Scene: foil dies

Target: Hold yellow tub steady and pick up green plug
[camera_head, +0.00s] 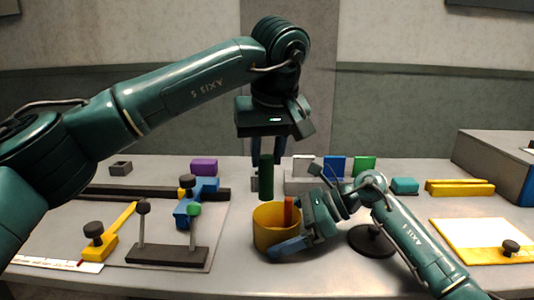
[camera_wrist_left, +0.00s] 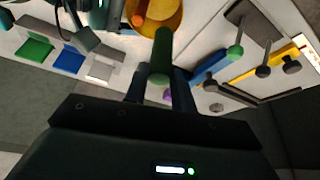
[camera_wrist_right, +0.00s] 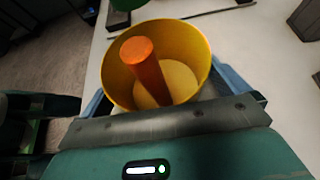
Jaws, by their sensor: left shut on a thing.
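The yellow tub (camera_head: 270,238) stands on the table in front of me, with an orange plug (camera_wrist_right: 147,70) upright but leaning inside it. My right gripper (camera_wrist_right: 157,78) has one finger on each side of the tub, touching its wall; in the head view its near finger (camera_head: 290,246) shows along the tub's front. The green plug (camera_head: 266,178) hangs upright above the tub's far rim, clear of it. My left gripper (camera_wrist_left: 160,85) points down and is shut on the green plug, which also shows in the left wrist view (camera_wrist_left: 161,55).
Left of the tub are a black stand with knobbed posts (camera_head: 167,254), a yellow clamp (camera_head: 108,232) and a blue block (camera_head: 195,207). A yellow-edged board (camera_head: 480,240) lies at right.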

